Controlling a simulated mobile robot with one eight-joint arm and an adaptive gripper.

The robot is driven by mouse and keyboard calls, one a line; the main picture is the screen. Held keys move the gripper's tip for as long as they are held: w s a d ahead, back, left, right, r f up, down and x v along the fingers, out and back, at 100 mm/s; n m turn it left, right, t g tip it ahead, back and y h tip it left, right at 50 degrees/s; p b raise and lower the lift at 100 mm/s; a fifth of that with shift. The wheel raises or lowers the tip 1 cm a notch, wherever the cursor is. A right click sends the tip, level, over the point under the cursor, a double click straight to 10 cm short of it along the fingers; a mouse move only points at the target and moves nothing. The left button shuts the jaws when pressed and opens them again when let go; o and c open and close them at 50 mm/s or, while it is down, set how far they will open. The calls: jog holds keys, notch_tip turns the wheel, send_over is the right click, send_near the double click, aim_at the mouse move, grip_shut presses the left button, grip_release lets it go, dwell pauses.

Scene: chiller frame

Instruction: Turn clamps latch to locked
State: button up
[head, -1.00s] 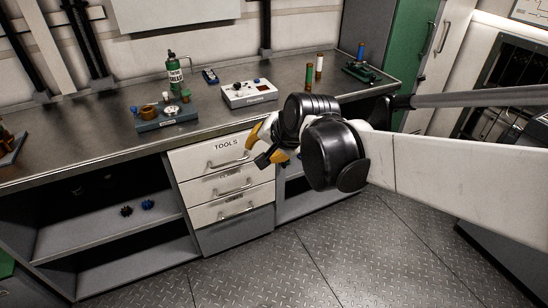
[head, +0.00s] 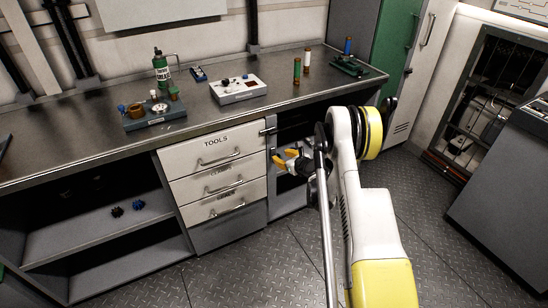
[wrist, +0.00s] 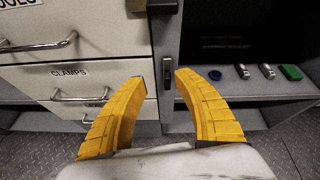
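The drawer labelled CLAMPS (wrist: 69,72) is closed, with a bar handle, in the left of the wrist view. A small dark upright latch (wrist: 167,92) sits on the post right of that drawer. It shows between my fingers in the wrist view and stands upright. My gripper (wrist: 161,78) is open, its two yellow fingers apart on either side of the latch; nothing is held. Whether the fingers touch the latch I cannot tell. In the head view my gripper (head: 287,160) is at the right edge of the drawer stack, and the clamps latch is not discernible there.
Another latch (head: 267,131) sticks out sideways by the TOOLS drawer (head: 212,150). The workbench (head: 90,140) overhangs above. The floor in front is clear.

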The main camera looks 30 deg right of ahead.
jog(key=w+f+b, duration=0.1)
jog(key=w+f, duration=0.1)
jog(key=w, duration=0.1)
jog(key=w+f+m+b, duration=0.1)
jog(key=w+f, duration=0.2)
jog(key=w+d+f+m+b, duration=0.1)
jog(key=w+f+b, duration=0.1)
jog(key=w, duration=0.1)
jog(key=shift+w+f, duration=0.1)
jog(key=shift+f, duration=0.3)
grip_shut()
